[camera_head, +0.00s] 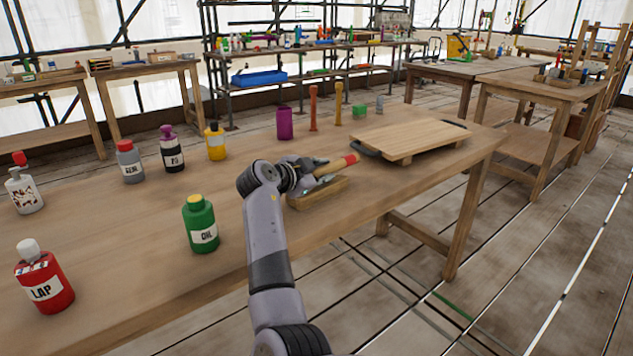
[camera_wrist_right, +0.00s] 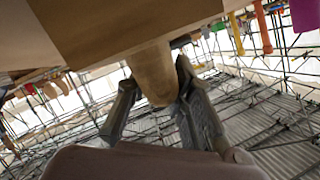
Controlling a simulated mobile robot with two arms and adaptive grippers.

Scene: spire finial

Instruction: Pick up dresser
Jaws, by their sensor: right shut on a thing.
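The piece I take to be the dresser is a pale wooden block (camera_head: 320,192) near the front edge of the workbench, just below my right gripper (camera_head: 302,172). In the right wrist view the block (camera_wrist_right: 110,22) fills the top left, and a rounded wooden handle (camera_wrist_right: 152,75) comes from it. The fingers of my right gripper (camera_wrist_right: 155,100) are shut on this handle, one on each side. A wooden stick with a red end (camera_head: 337,165) shows beside the gripper; I cannot tell whether it belongs to the dresser. My left gripper is out of view.
On the workbench (camera_head: 120,250), a green oil bottle (camera_head: 201,224) stands left of my right arm. A wooden board (camera_head: 410,138) lies to the right. More bottles stand at the left.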

